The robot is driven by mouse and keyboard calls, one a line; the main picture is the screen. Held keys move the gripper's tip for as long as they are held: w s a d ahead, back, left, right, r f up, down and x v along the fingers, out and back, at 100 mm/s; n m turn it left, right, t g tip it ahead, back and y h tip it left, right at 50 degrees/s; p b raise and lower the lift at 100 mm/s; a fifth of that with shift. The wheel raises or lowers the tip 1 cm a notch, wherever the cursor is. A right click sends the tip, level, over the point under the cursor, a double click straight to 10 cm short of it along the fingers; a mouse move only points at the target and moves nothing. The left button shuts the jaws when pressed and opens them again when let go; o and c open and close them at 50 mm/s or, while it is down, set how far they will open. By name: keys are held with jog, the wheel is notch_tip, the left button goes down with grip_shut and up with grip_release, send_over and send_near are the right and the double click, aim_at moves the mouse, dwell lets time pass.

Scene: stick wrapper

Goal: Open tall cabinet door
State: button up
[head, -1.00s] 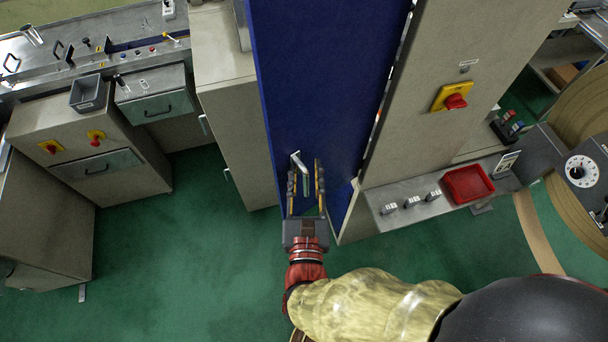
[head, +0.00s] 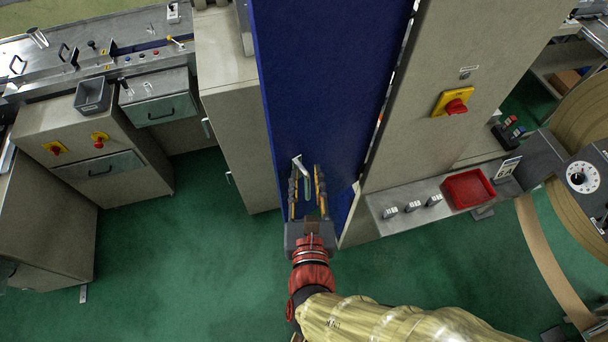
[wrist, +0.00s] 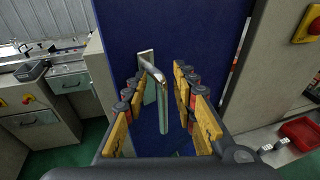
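The tall cabinet door (head: 320,80) is a blue panel in front of me. A narrow light strip runs along its right edge; I cannot tell whether the door is ajar. Its silver lever handle (head: 299,165) is near the door's lower part. My gripper (head: 306,183) is open at the handle, with one finger on each side. In the wrist view, the bent handle (wrist: 163,103) hangs down between the two open fingers of my gripper (wrist: 160,85), with visible space around it. Any contact with the fingers is not clear.
A beige panel with a red and yellow switch (head: 453,101) stands right of the door. Below it, a ledge holds a red tray (head: 468,188). Grey cabinets with drawers (head: 95,165) stand at left. Green floor (head: 190,260) is clear at lower left.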

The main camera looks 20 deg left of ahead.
jog(key=shift+d+f, duration=0.15)
jog(key=shift+d, duration=0.15)
jog(key=s+d+p, duration=0.2)
jog(key=d+p, duration=0.1)
jog(key=d, duration=0.4)
jog(key=shift+s+d+f, duration=0.15)
jog(key=shift+s+f, duration=0.05)
dwell(0.8)
